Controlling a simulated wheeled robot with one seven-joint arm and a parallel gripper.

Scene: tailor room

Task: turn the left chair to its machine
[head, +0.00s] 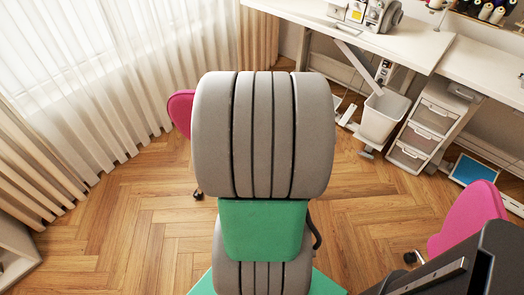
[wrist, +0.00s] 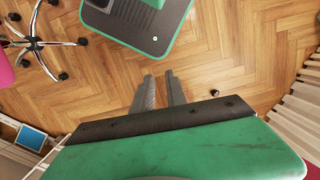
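The left chair is pink. In the head view a strip of its backrest (head: 180,112) shows left of my arm, and a caster (head: 197,194) shows below. My arm hides the rest, so I cannot tell which way it faces. The sewing machine (head: 374,14) stands on the white table (head: 425,48) at the upper right. My gripper (wrist: 159,77) points down in the wrist view, its two fingers apart with bare floor between them. It is empty and touches nothing visible. My gripper is hidden in the head view.
A second pink chair (head: 472,215) stands at the right; its wheeled base (wrist: 35,43) shows in the wrist view. A white bin (head: 383,115), a drawer unit (head: 432,128) and a blue-topped box (head: 474,170) line the right. Curtains (head: 75,90) hang left. Open wood floor (head: 110,215) lies front left.

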